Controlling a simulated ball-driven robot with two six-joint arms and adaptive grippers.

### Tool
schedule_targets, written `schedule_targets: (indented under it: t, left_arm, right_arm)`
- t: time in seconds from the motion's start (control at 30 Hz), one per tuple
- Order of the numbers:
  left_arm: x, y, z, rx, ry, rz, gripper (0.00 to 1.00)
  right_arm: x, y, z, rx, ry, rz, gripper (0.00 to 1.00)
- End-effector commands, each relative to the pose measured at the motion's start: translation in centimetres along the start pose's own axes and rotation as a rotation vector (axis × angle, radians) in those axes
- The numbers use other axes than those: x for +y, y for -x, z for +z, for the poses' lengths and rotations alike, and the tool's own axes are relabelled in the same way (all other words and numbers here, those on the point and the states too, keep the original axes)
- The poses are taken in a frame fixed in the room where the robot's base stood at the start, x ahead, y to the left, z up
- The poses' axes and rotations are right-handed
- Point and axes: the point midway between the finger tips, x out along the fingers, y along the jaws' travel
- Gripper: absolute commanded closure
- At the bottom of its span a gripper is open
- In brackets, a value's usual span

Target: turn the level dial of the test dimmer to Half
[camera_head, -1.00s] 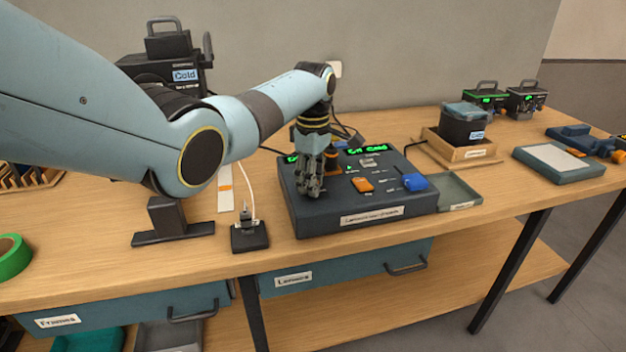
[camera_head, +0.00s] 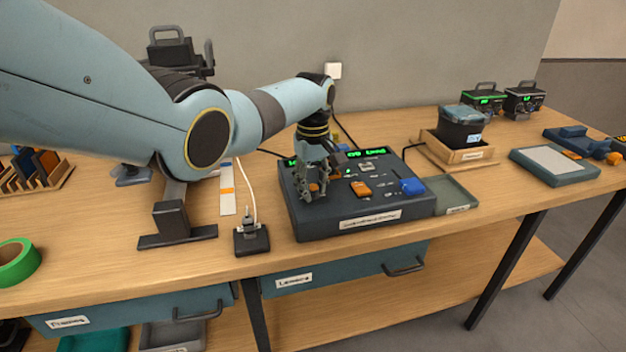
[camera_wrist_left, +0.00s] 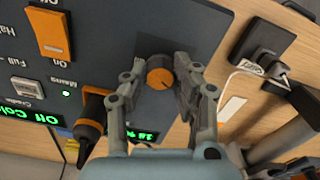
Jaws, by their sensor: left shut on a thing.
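My left gripper (camera_head: 316,192) is over the left part of a dark control console (camera_head: 320,229), which I take to be the test dimmer. In the left wrist view, the fingers (camera_wrist_left: 160,85) are closed on both sides of a round dark dial with an orange top (camera_wrist_left: 160,78). A dark pointer line shows on its top. The dial's own scale is hidden or too small to read. An orange rocker switch (camera_wrist_left: 48,32) and upside-down words, among them Full and what looks like Half, lie beside it. My right gripper is out of view.
A blue knob (camera_head: 412,187) and an orange switch (camera_head: 361,188) stand right of the gripper on the console.

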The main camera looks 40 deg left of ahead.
Motion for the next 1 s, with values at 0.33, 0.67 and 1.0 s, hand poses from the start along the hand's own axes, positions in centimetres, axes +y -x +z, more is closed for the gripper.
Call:
schedule_targets:
  t: [0.33, 0.67, 1.0]
  left_arm:
    - [0.0, 0.2, 0.0, 0.001, -0.326, 0.0, 1.0]
    - [0.0, 0.1, 0.0, 0.001, -0.635, 0.0, 1.0]
    - [0.0, 0.1, 0.0, 0.002, -0.889, 0.0, 1.0]
  right_arm:
    - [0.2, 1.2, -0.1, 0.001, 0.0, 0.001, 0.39]
    - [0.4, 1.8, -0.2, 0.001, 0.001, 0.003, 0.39]
    - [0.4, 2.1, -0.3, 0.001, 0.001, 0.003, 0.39]
